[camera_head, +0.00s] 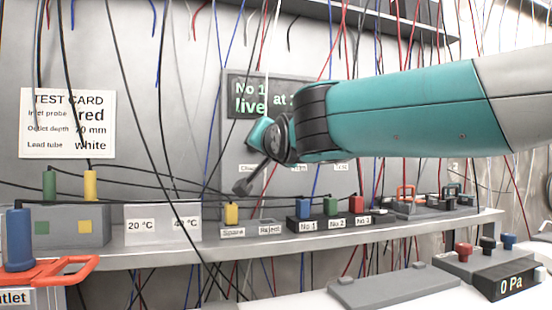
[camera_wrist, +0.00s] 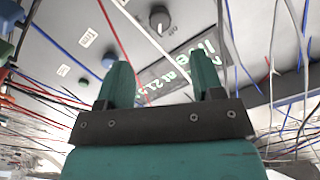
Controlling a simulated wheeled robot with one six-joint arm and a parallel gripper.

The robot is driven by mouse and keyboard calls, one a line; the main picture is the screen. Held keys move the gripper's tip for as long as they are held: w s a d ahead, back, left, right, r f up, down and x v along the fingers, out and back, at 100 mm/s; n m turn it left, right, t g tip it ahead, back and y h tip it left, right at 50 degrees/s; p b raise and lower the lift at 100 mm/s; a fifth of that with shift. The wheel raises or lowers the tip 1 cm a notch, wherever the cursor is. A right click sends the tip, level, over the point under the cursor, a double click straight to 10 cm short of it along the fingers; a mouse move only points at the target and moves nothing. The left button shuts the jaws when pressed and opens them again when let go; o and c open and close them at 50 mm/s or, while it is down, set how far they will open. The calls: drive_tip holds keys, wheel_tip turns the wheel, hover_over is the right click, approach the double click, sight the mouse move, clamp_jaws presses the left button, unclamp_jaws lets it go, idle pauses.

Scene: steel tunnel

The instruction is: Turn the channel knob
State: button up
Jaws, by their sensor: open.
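The panel's dark display (camera_wrist: 152,84) with green text shows behind and between the fingers. In the head view the display (camera_head: 240,97) reads "No 1 live at", partly covered by my arm. The knob is hidden there behind my arm.
Below, a shelf (camera_head: 290,243) carries plugs, labelled blocks and a yellow plug (camera_head: 231,214). A test card (camera_head: 67,123) is on the left wall.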

drive_tip(key=b+v, duration=0.1)
drive_tip(key=v, duration=0.6)
drive_tip(key=shift+s+b, duration=0.4)
drive_tip(key=shift+d, duration=0.1)
